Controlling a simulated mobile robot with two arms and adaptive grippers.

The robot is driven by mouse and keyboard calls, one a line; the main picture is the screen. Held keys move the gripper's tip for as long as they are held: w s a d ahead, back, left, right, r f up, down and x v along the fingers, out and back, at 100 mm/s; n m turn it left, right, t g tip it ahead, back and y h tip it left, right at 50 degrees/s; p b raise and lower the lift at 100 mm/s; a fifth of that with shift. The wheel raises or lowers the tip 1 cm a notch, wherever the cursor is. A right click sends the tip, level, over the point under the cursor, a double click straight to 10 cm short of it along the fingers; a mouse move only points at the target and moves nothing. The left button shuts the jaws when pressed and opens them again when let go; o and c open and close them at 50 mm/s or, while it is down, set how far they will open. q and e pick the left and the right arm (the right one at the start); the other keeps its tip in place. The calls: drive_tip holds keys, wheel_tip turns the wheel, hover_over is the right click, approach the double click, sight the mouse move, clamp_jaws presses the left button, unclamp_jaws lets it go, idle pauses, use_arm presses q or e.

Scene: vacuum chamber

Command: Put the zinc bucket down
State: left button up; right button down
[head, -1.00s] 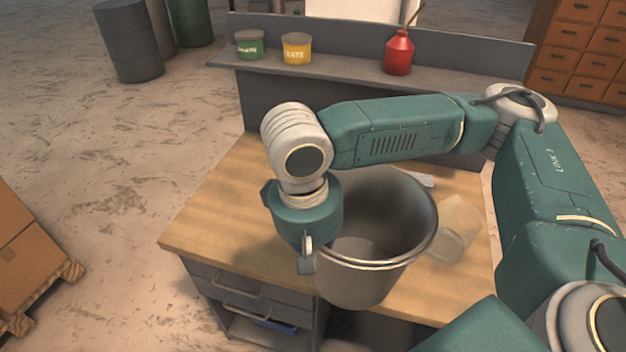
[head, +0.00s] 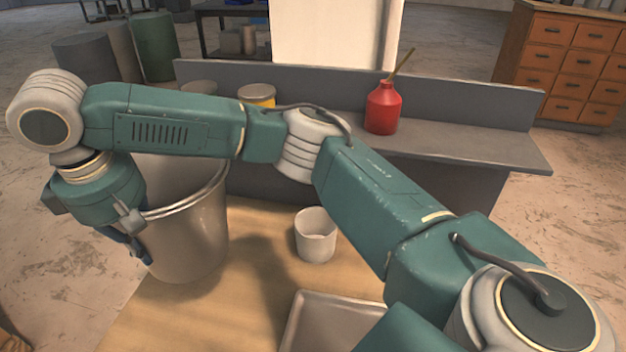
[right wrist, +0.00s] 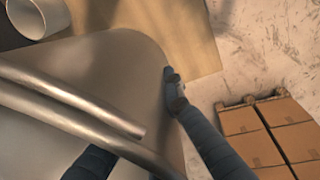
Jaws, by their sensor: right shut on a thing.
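The zinc bucket (head: 195,235) is a large grey metal pail on the left of the head view, upright or nearly so. My right gripper (head: 138,238) is shut on its near left wall at the rim. In the right wrist view the gripper fingers (right wrist: 160,125) straddle the bucket wall (right wrist: 115,65). The bucket is over the left part of the wooden bench top (head: 235,315), with a shadow to its right. Whether its base touches the wood is hard to tell. My left gripper is not in view.
A small pale cup (head: 316,240) stands on the bench right of the bucket; a shallow metal tray (head: 335,308) lies nearer. A red oil can (head: 382,108) and a yellow tin (head: 257,92) stand on the back shelf (head: 450,148). Cardboard boxes (right wrist: 268,135) are beyond the bench edge.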

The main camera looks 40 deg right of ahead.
drive_tip(key=shift+w+a+r+n, duration=0.25)
drive_tip(key=shift+a+n, duration=0.05)
drive_tip(key=shift+a, duration=0.05)
drive_tip(key=shift+w+d, duration=0.15)
drive_tip(key=shift+w, duration=0.15)
wheel_tip(320, 180, down, 20)
drive_tip(key=p, duration=0.2)
drive_tip(key=shift+p, duration=0.4)
drive_tip(key=c, duration=2.3)
unclamp_jaws()
drive_tip(key=shift+s+f, duration=0.15)
drive_tip(key=o, duration=0.4)
